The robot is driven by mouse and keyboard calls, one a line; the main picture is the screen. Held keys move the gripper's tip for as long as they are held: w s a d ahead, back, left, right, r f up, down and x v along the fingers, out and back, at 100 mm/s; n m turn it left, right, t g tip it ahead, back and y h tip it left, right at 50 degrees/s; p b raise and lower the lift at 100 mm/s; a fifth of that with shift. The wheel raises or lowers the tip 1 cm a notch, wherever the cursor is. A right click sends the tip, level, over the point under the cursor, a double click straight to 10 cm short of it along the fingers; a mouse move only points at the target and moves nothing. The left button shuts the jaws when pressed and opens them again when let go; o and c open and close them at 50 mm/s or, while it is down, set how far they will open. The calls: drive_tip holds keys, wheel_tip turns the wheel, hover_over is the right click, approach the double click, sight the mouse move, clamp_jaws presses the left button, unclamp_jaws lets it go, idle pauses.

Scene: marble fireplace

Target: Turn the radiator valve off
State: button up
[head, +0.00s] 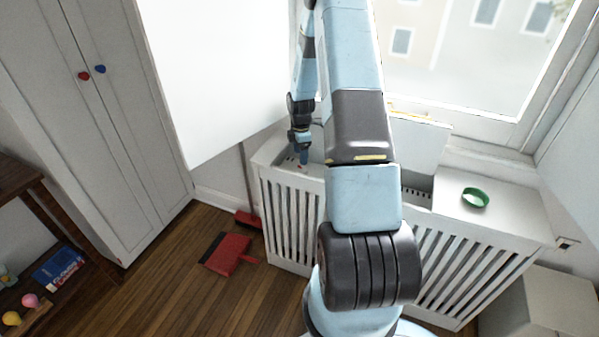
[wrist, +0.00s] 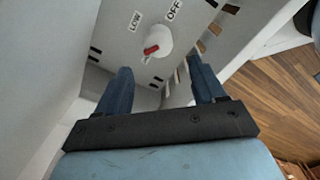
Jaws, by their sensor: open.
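The radiator valve (wrist: 160,38) is a white round knob with a red pointer, in the upper middle of the wrist view. The labels LOW and OFF are printed around it, OFF to the upper right. The red pointer is on the lower left of the knob, away from OFF, by a third label that is mostly hidden. My gripper (wrist: 159,66) is open, its two blue fingers on either side below the knob, with no clear contact. In the head view my gripper (head: 303,156) is over the left end of the radiator cover (head: 290,215); the valve cannot be made out there.
A raised lid panel (head: 425,145) stands by the cover's opening. A green round dish (head: 475,197) sits on the cover's right top. A red dustpan-like object (head: 227,253) lies on the wooden floor. A white wardrobe (head: 100,130) stands at the left.

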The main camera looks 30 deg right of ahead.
sight(300, 169)
wheel_tip(300, 169, down, 9)
drive_tip(key=shift+f, duration=0.1)
idle(0.3)
drive_tip(key=c, duration=0.9)
drive_tip(key=shift+a, duration=0.25)
drive_tip(key=shift+c, duration=0.3)
drive_tip(key=shift+d, duration=0.15)
